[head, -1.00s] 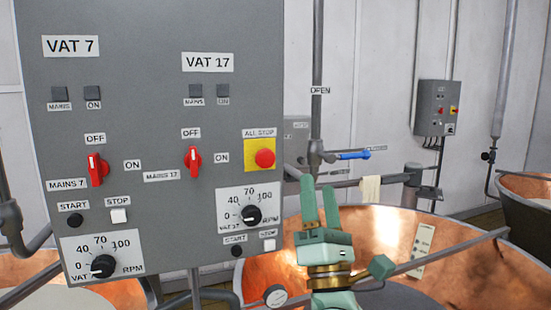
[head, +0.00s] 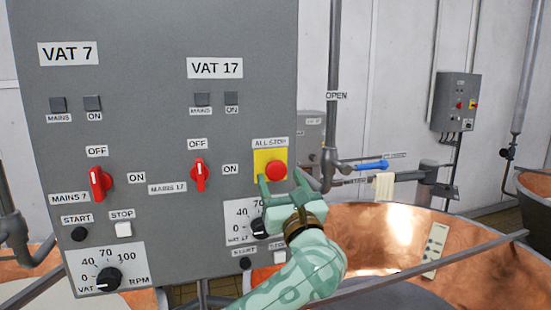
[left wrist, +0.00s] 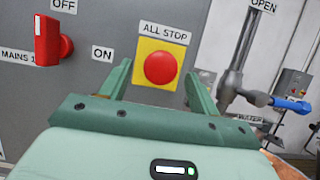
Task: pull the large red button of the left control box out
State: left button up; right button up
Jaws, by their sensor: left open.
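The left control box (head: 150,140) is a large grey panel labelled VAT 7 and VAT 17. Its large red button (head: 276,171) sits on a yellow square under the ALL STOP label. My left gripper (head: 281,183) is open and empty just below and in front of the button, in the head view. In the left wrist view the red button (left wrist: 160,67) shows between the two green fingers, above the gripper body and apart from both fingers. The gripper partly covers the lower RPM dial of VAT 17. My right gripper does not show.
A red rotary switch (head: 200,174) is left of the button. A pipe with a blue-handled valve (head: 371,165) stands to the right. A copper vat (head: 400,232) lies behind my arm. A smaller control box (head: 456,102) hangs on the far wall.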

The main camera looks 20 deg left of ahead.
aim_at(278, 171)
pick_arm(q)
jog(key=p+x, duration=0.1)
jog(key=x, duration=0.3)
jog(key=shift+d+r, duration=0.1)
jog(key=shift+d, duration=0.05)
jog(key=shift+w+a, duration=0.2)
jog(key=shift+w, duration=0.1)
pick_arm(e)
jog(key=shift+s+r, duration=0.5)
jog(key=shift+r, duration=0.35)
